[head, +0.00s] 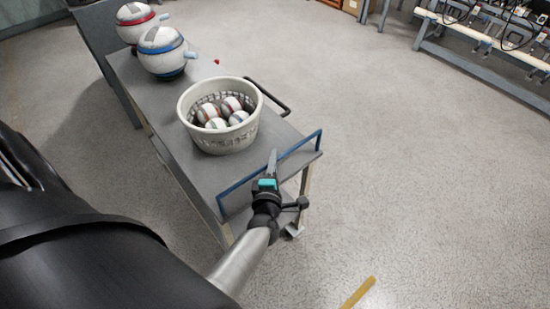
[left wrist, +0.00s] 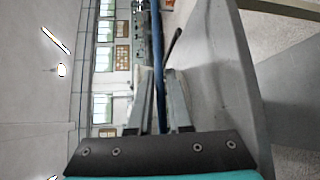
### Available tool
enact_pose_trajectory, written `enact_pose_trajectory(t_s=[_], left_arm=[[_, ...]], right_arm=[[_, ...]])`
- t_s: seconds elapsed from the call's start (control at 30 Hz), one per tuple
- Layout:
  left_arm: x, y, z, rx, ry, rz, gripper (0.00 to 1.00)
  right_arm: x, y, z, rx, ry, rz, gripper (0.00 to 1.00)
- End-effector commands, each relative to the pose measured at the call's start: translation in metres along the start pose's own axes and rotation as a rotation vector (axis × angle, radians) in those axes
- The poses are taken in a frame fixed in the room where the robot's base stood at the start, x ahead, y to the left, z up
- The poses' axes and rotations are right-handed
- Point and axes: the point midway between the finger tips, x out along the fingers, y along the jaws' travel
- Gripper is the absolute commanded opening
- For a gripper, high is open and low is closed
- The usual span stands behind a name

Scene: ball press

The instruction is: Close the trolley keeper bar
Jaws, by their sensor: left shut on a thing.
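The blue keeper bar (head: 298,145) runs across the near end of the grey trolley (head: 187,132) in the head view, with its ends bent down toward the deck. My left gripper (head: 272,158) is at the middle of the bar and shut on it. In the left wrist view the bar (left wrist: 158,50) passes between the two fingers (left wrist: 160,85) of that gripper. The fingers cover a short stretch of the bar. Whether the bar is latched cannot be seen. My right gripper is not in view.
A white basket (head: 226,140) with several striped balls stands on the trolley behind the bar. Two larger round white devices (head: 162,52) stand farther back. A black handle (head: 276,101) sticks out on the right side. The floor (head: 420,180) to the right is clear.

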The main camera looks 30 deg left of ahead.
Motion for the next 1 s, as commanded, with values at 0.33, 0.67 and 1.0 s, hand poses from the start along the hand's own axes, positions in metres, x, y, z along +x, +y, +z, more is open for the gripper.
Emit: enact_pose_trajectory(t_s=[0.33,0.67,1.0], left_arm=[[0.001,0.0,-0.001,-0.001,0.002,0.0,0.21],[0.0,0.0,-0.001,0.0,0.001,0.001,0.47],[-0.015,0.001,-0.001,0.001,0.001,-0.001,0.47]], right_arm=[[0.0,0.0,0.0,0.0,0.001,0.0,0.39],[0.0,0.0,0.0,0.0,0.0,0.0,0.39],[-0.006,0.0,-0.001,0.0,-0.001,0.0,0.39]])
